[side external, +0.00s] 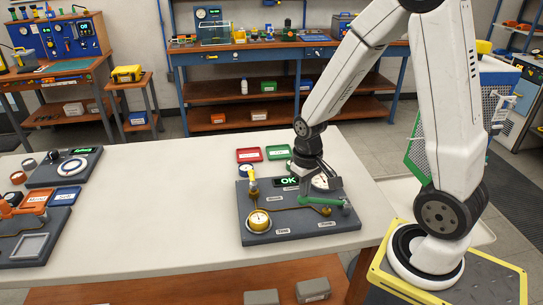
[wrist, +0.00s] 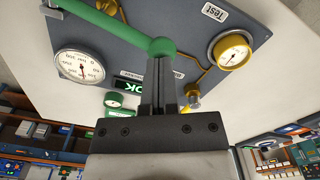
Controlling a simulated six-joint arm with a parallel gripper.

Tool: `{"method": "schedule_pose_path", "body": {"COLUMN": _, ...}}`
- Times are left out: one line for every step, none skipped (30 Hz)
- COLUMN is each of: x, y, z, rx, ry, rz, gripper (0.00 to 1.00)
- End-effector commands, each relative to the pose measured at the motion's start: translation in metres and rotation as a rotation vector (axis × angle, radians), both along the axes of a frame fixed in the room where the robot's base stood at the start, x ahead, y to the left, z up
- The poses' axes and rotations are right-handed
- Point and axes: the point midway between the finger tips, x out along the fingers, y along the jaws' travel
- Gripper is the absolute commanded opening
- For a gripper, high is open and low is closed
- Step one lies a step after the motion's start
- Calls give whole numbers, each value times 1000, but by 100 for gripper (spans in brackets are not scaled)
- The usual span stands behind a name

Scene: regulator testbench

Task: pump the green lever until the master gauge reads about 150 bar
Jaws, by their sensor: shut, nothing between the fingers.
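The green lever (side external: 322,201) lies nearly level across the grey test panel (side external: 290,232). Its round knob (wrist: 161,48) shows in the wrist view just past the fingertips. My gripper (wrist: 160,62) is shut and empty, with its tips at or very near the knob; contact is unclear. A large white gauge (wrist: 83,64) sits at the left of the wrist view; its exact reading is too small to tell. A brass gauge (wrist: 230,48) sits at the right beside a "Test" label; in the side view (side external: 258,220) it stands at the panel's front left.
A green display reading OK (side external: 288,181) and a yellow-handled valve (side external: 252,178) stand on the panel. A red tray (side external: 249,155) and a green tray (side external: 278,152) lie behind it. Other fixtures fill the table's left end. The tabletop (side external: 170,215) between is clear.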

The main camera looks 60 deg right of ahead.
Motion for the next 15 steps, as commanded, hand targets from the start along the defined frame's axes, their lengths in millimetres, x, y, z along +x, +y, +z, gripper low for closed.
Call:
{"method": "schedule_pose_path", "body": {"x": 0, "y": 0, "z": 3, "rx": -1, "ry": -2, "rz": 0, "gripper": 0}}
{"method": "schedule_pose_path", "body": {"x": 0, "y": 0, "z": 4, "rx": -1, "ry": -2, "rz": 0, "gripper": 0}}
{"method": "schedule_pose_path", "body": {"x": 1, "y": 0, "z": 6, "rx": -1, "ry": -2, "rz": 0, "gripper": 0}}
{"method": "schedule_pose_path", "body": {"x": 1, "y": 0, "z": 8, "rx": -1, "ry": -2, "rz": 0, "gripper": 0}}
{"method": "schedule_pose_path", "body": {"x": 1, "y": 0, "z": 9, "rx": -1, "ry": -3, "rz": 0, "gripper": 0}}
{"method": "schedule_pose_path", "body": {"x": 1, "y": 0, "z": 11, "rx": -1, "ry": -3, "rz": 0, "gripper": 0}}
{"method": "schedule_pose_path", "body": {"x": 1, "y": 0, "z": 13, "rx": -1, "ry": -3, "rz": 0, "gripper": 0}}
{"method": "schedule_pose_path", "body": {"x": 1, "y": 0, "z": 14, "rx": -1, "ry": -2, "rz": 0, "gripper": 0}}
{"method": "schedule_pose_path", "body": {"x": 1, "y": 0, "z": 16, "rx": -1, "ry": -2, "rz": 0, "gripper": 0}}
{"method": "schedule_pose_path", "body": {"x": 1, "y": 0, "z": 18, "rx": -1, "ry": -3, "rz": 0, "gripper": 0}}
{"method": "schedule_pose_path", "body": {"x": 1, "y": 0, "z": 19, "rx": -1, "ry": -3, "rz": 0, "gripper": 0}}
{"method": "schedule_pose_path", "body": {"x": 1, "y": 0, "z": 21, "rx": -1, "ry": -3, "rz": 0, "gripper": 0}}
{"method": "schedule_pose_path", "body": {"x": 1, "y": 0, "z": 22, "rx": -1, "ry": -2, "rz": 0, "gripper": 0}}
{"method": "schedule_pose_path", "body": {"x": 0, "y": 0, "z": 22, "rx": -1, "ry": -2, "rz": 0, "gripper": 0}}
{"method": "schedule_pose_path", "body": {"x": 0, "y": 0, "z": 23, "rx": 0, "ry": -1, "rz": 0, "gripper": 0}}
